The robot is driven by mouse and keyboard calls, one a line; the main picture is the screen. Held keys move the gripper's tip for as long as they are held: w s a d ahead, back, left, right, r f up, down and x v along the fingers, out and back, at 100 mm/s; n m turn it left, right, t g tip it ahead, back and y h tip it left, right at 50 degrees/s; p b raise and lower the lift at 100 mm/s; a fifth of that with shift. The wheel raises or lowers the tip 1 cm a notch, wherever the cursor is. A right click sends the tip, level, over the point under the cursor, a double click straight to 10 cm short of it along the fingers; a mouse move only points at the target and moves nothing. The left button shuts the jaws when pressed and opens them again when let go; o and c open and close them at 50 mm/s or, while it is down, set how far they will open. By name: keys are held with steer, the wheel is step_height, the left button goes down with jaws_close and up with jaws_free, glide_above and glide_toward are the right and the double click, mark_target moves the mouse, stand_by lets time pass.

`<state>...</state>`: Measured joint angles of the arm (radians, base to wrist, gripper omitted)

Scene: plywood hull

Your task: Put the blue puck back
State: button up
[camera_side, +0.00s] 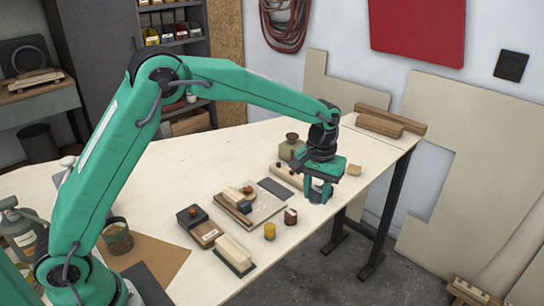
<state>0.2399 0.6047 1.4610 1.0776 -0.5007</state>
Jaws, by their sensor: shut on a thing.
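My gripper (318,194) is over the right part of the pale plywood table (185,172), its fingers pointing down. It is shut on a small blue-grey thing (316,197), which looks like the blue puck. The fingers hide most of it, and I cannot tell whether it touches the table.
A dark flat pad (275,188) lies left of my gripper. A tray with wooden blocks (262,205) and a dark-based sanding block (233,253) lie further left.

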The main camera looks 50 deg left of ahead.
steer(key=shift+d, duration=1.2)
glide_above(309, 209)
step_height(309, 209, down, 7)
steer(key=shift+a+f, duration=0.1)
steer(key=shift+a, duration=0.05)
steer(key=shift+f, duration=2)
steer(key=shift+f, duration=0.15)
steer(key=o, duration=0.9)
steer(key=shift+o, duration=0.2)
step_height(309, 209, up, 12)
steer(key=shift+r, duration=0.2)
